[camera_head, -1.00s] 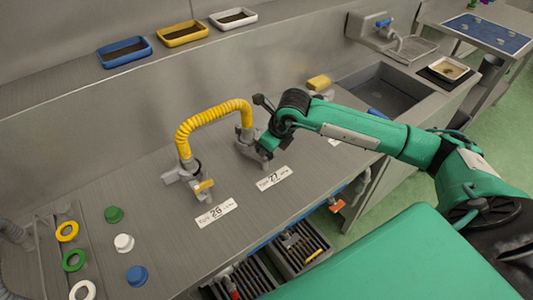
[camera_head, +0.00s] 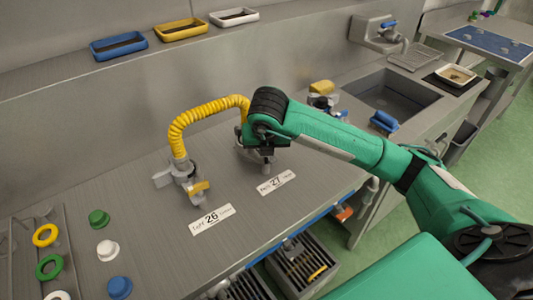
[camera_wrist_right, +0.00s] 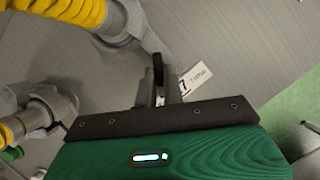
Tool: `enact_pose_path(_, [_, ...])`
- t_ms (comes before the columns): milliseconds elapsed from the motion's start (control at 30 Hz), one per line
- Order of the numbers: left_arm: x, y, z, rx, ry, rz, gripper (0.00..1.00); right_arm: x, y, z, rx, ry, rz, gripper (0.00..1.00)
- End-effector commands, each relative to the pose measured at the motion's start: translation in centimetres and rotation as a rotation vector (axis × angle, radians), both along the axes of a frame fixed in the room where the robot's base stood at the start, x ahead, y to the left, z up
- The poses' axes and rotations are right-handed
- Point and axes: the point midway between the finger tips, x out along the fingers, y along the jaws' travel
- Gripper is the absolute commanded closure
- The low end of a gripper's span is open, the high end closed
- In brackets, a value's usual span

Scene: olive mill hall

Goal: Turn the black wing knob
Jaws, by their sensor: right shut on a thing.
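Two grey pipe fittings joined by a ribbed yellow hose stand on the steel bench. The left fitting (camera_head: 184,178), with a yellow lever, is behind the label 26 (camera_head: 211,219). The right fitting (camera_head: 254,158) is behind the label 27 (camera_head: 276,182), largely covered by my arm. My right gripper (camera_head: 262,150) reaches down at this right fitting and is shut. In the right wrist view a narrow black piece, seemingly the black wing knob (camera_wrist_right: 158,70), stands at the jaws beside the label 27 (camera_wrist_right: 195,78). The jaws hide most of the knob. My left gripper is out of view.
Blue, yellow and white trays (camera_head: 182,31) stand on the back ledge. A sink (camera_head: 393,92) lies to the right. Coloured caps (camera_head: 108,250) and rings are at the left. Dark crates (camera_head: 302,262) stand below the bench. Bare bench lies left of the fittings.

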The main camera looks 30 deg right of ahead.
Motion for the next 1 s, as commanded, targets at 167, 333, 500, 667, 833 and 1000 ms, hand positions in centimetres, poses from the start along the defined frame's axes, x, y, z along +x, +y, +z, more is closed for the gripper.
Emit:
enact_pose_path(167, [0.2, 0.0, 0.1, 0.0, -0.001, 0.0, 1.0, 0.2, 0.1, 0.3, 0.0, -0.003, -0.17, 1.0])
enact_pose_path(333, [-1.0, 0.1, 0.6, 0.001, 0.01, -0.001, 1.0, 0.2, 0.2, 0.6, -0.001, -0.002, -0.331, 1.0])
enact_pose_path(500, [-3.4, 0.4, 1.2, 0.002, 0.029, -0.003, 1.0, 0.3, 0.2, 0.8, -0.002, -0.002, -0.492, 1.0])
enact_pose_path(667, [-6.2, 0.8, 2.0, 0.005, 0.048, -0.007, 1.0, 0.4, 0.2, 0.8, -0.002, 0.0, -0.639, 1.0])
enact_pose_path(833, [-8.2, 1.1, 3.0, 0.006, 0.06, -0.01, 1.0, 0.4, 0.3, 0.7, -0.001, -0.001, -0.776, 1.0])
enact_pose_path(1000, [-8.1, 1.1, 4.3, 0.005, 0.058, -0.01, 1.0, 0.5, 0.3, 0.6, 0.0, -0.001, -0.886, 1.0])
